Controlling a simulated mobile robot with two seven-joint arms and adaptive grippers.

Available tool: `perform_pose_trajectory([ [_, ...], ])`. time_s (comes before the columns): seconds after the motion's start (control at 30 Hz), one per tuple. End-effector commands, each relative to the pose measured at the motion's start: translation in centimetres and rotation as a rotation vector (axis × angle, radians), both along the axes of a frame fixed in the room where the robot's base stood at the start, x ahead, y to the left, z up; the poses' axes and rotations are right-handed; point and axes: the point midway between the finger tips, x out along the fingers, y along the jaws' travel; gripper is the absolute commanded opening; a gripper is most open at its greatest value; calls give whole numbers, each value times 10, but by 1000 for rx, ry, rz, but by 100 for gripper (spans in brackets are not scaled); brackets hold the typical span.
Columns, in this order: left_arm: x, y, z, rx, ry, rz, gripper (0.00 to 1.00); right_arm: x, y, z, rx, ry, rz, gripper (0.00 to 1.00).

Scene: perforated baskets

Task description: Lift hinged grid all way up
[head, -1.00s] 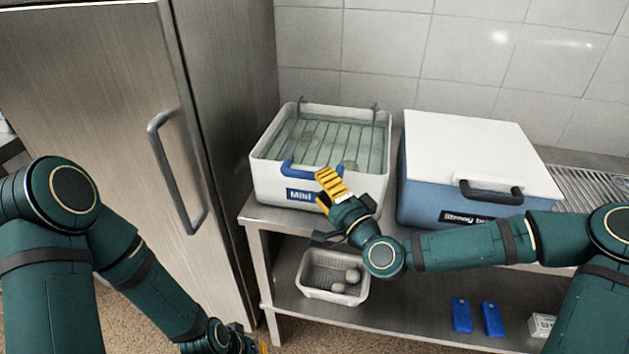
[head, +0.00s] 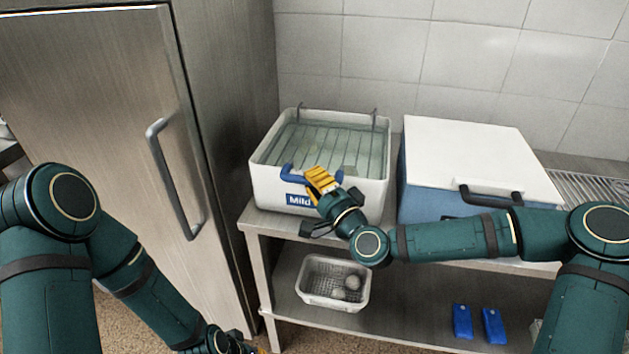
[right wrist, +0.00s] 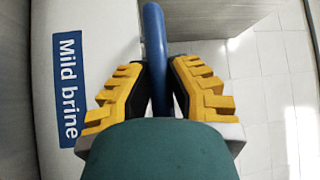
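The hinged grid (head: 345,146) lies flat over the liquid in the white tub (head: 265,185) labelled "Mild". Two upright hooks stand at its back edge. Its blue handle (head: 292,174) hangs over the tub's front rim. My right gripper (head: 316,176) is at the handle in the head view. In the right wrist view, the blue handle (right wrist: 153,35) runs between the yellow fingers, whose dark pads sit close against both sides. The gripper looks shut on it. My left gripper (head: 240,345) is low at the bottom edge, mostly cut off, and its fingers cannot be read.
A blue box with a white lid (head: 475,150) stands right of the tub. A perforated basket (head: 310,297) with pale round things is on the lower shelf, with two blue objects (head: 462,322) further right. A steel cabinet (head: 95,120) stands left. The wall behind is tiled.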

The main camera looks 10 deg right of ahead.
Motion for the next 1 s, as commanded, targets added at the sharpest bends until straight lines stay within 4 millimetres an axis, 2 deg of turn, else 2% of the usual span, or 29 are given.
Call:
perform_pose_trajectory([
  [0.27, 0, 0, 4, 0, 1, 0, 0, 1, 0, 5, 3, 2, -3, 0],
  [0.47, -4, 0, 21, -1, 8, -2, 0, 2, -1, 21, 12, 29, -3, 0],
  [0.77, -11, -2, 74, -5, 27, -4, 0, 6, -2, 69, 43, 128, -5, 0],
  [1.0, 5, 1, 119, 2, -10, 23, 0, 14, -5, 110, 76, 227, -5, 0],
])
